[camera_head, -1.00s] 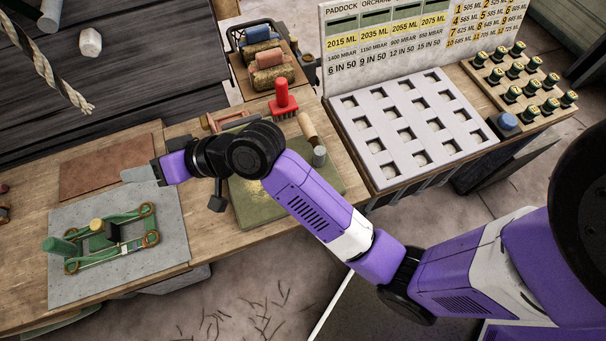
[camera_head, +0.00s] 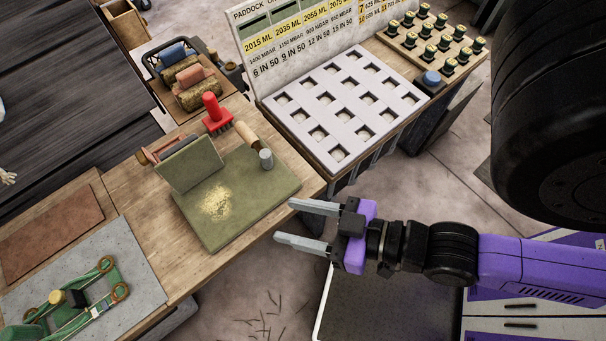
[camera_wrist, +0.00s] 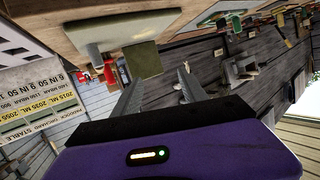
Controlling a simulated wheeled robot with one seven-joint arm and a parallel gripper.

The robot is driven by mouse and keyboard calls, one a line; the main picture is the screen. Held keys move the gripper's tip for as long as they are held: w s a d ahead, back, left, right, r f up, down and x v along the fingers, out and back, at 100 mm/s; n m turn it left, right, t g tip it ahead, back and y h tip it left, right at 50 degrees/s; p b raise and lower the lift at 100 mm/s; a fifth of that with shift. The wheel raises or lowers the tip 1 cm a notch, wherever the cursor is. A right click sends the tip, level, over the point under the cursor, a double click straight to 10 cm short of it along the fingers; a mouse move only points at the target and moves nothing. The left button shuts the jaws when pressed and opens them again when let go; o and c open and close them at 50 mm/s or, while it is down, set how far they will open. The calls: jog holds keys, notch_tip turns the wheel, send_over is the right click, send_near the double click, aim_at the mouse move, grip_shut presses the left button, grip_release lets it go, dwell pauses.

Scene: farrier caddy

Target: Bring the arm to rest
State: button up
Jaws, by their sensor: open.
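My gripper (camera_head: 282,222) is open and empty in the head view. Its two grey fingers stand apart and point left, in front of the bench's near edge, beside the green board (camera_head: 270,190). The arm runs from the right edge of the picture to the gripper. In the wrist view my gripper (camera_wrist: 158,88) also shows its two fingers spread with nothing between them.
The wooden bench (camera_head: 135,195) holds a red brush (camera_head: 214,112), a basket (camera_head: 158,62) of brushes, a grey slotted tray (camera_head: 345,105), and a green frame (camera_head: 80,305) on a grey mat (camera_head: 135,265). A bottle rack (camera_head: 440,42) stands at the back right.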

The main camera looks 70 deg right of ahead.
jog(key=shift+s+d+r+n, duration=0.3)
jog(key=shift+s+r+n, duration=0.1)
jog(key=shift+s+r, duration=0.2)
jog(key=shift+s+d+r+n, duration=0.25)
jog(key=shift+s+r+n, duration=0.15)
jog(key=shift+s+r, duration=0.2)
jog(key=shift+o, duration=0.4)
jog(key=shift+f, duration=0.1)
